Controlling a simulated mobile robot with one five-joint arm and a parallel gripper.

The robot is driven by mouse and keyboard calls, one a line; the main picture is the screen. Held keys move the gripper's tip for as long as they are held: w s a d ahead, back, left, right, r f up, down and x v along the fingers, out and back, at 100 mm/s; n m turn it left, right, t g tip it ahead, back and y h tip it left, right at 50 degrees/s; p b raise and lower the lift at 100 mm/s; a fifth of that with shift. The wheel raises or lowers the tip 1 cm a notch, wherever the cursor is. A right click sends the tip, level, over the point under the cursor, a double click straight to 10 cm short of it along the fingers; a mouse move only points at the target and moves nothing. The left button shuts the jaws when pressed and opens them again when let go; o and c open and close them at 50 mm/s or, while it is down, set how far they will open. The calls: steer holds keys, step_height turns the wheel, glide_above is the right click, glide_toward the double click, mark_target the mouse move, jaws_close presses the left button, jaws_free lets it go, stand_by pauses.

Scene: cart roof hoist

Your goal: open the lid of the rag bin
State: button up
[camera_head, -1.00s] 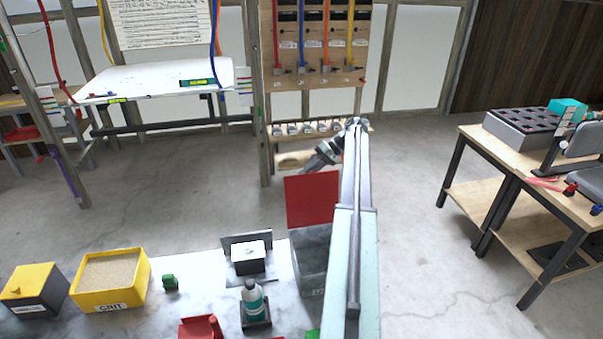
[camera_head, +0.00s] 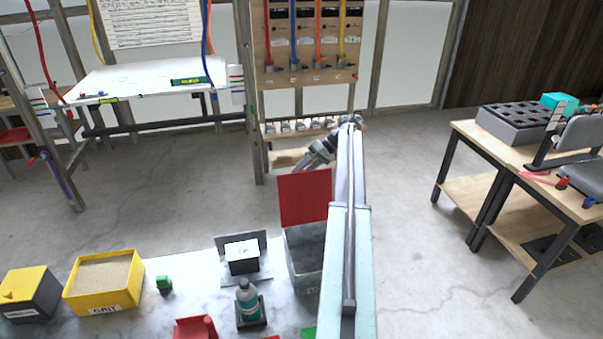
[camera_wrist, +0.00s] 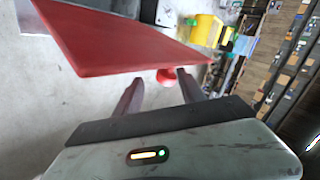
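The rag bin (camera_head: 304,262) is a grey box at the right end of the bench, partly hidden by my arm. Its red lid (camera_head: 304,198) stands up at the bin's far edge, so the bin's mouth shows open. My gripper (camera_head: 306,165) is beyond the lid, its fingertips hidden behind it in the head view. In the wrist view, my gripper's two fingers (camera_wrist: 158,86) are spread with nothing between them. The red lid (camera_wrist: 115,38) crosses just past the fingertips there; I cannot tell whether they touch it.
On the bench are a yellow grit bin (camera_head: 104,283), a yellow-lidded black box (camera_head: 30,292), a bottle (camera_head: 248,300) and a red holder (camera_head: 195,329). A wooden table (camera_head: 520,155) stands at the right. The floor between is clear.

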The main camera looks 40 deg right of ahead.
steer(key=p+v, duration=0.5)
steer(key=v, duration=0.3)
steer(key=shift+a+f, duration=0.1)
